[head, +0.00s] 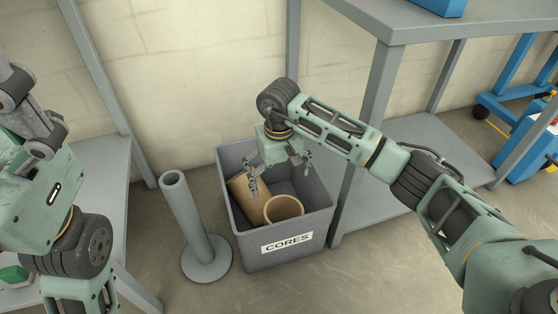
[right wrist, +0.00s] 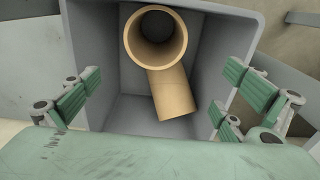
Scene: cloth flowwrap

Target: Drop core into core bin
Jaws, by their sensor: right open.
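The grey core bin (head: 287,257), labelled CORES, stands on the floor; its wall also shows in the right wrist view (right wrist: 225,45). Two tan cardboard cores appear to be inside it. One core (head: 284,208) has its round open end facing up, also seen in the right wrist view (right wrist: 133,52). The other core (head: 240,188) lies tilted beside it, partly hidden; its body shows in the right wrist view (right wrist: 174,92). My right gripper (head: 281,177) is open and empty over the bin, its fingers spread wide apart. My left arm shows at the left, its gripper out of view.
A grey post on a round base (head: 187,215) stands close left of the bin. A grey table (head: 128,180) is at the left. A grey shelf rack (head: 425,150) stands right of the bin, its upper shelf (head: 490,18) above. A wall is behind.

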